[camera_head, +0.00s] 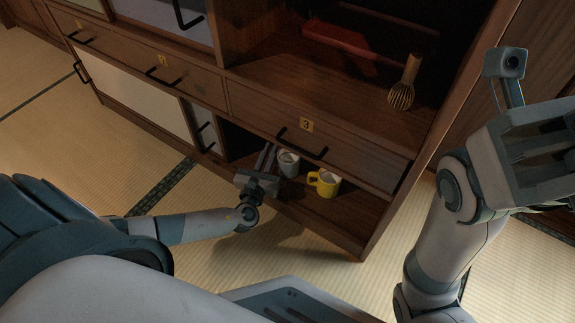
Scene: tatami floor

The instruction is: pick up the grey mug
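The grey mug (288,163) stands upright in the low open compartment of the wooden cabinet, under the drawer marked 3. My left gripper (267,156) reaches into the front of that compartment, with its fingers just left of the mug. The fingers look close together; I cannot tell whether they are open or shut, or whether one touches the mug. Nothing shows between them. The wrist and hand of my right arm (528,150) are raised at the right edge, far from the mug, and its fingertips cannot be made out.
A yellow mug (325,183) stands just right of the grey mug. The drawer with its black handle (302,142) overhangs both mugs. A bamboo whisk (403,84) and a red tray-like object (350,42) are in the upper compartment. Tatami floor lies in front.

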